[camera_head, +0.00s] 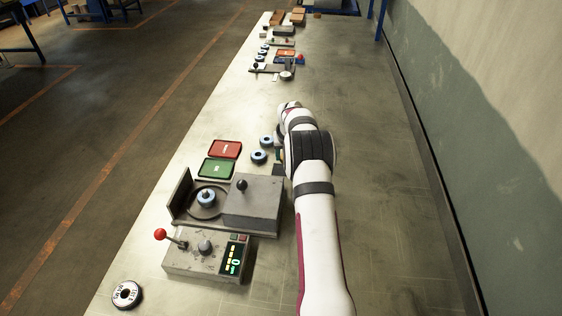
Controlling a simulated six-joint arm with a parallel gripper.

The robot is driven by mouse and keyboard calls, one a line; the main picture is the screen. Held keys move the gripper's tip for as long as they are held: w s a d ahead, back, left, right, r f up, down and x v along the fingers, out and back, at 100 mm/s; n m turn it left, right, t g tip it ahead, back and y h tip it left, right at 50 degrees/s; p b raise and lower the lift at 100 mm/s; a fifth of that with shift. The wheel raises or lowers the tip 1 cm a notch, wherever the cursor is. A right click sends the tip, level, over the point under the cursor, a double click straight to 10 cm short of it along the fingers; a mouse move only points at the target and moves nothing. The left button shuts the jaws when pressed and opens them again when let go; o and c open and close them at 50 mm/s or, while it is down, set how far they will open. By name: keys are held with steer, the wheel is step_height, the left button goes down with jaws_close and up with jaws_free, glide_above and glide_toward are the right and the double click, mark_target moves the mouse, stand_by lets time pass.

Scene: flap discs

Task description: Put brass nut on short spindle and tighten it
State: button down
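A grey fixture with a round recess (184,208) stands on the bench, left of my arm. A small upright post with a pale blue top (206,197) rises from the middle of the recess; I cannot tell whether a nut is on it. I cannot pick out a brass nut. My arm reaches away along the bench, and its far end is beyond and right of the fixture. My gripper's fingers cannot be made out, and whether it holds anything is hidden.
A grey control box (205,262) with a red-knobbed lever (160,234) stands in front of the fixture. Red (225,149) and green (217,168) trays lie behind it. Discs lie near my arm (259,157) and at front left (127,294). The bench's right side is clear.

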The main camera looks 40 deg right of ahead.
mark_target(205, 192)
steer(key=s+d+r, duration=0.4)
steer(key=s+r, duration=0.2)
steer(key=s, duration=0.2)
steer(key=w+a+n, duration=0.1)
steer(key=w+a, duration=0.1)
steer(key=a, duration=0.3)
steer(key=w+a+n, duration=0.1)
steer(key=w+a, duration=0.2)
steer(key=a, duration=0.3)
steer(key=w+a+n+y, duration=0.1)
steer(key=w+a, duration=0.2)
steer(key=a, duration=0.2)
steer(key=shift+w+a+n+t, duration=0.15)
steer(key=shift+a+n+t, duration=0.15)
steer(key=shift+w+a+f+n+y, duration=0.2)
steer(key=shift+w+a+f+n, duration=0.35)
steer(key=shift+a, duration=1.8)
steer(key=shift+w+a+f+n+y, duration=0.25)
steer(key=shift+a+f, duration=0.35)
steer(key=shift+a, duration=1.7)
steer(key=shift+w+a+f+n+y, duration=0.15)
steer(key=shift+w+a+f+n, duration=0.4)
steer(key=shift+a, duration=1.8)
steer(key=shift+f, duration=1)
steer(key=shift+f, duration=0.65)
steer(key=shift+f, duration=0.1)
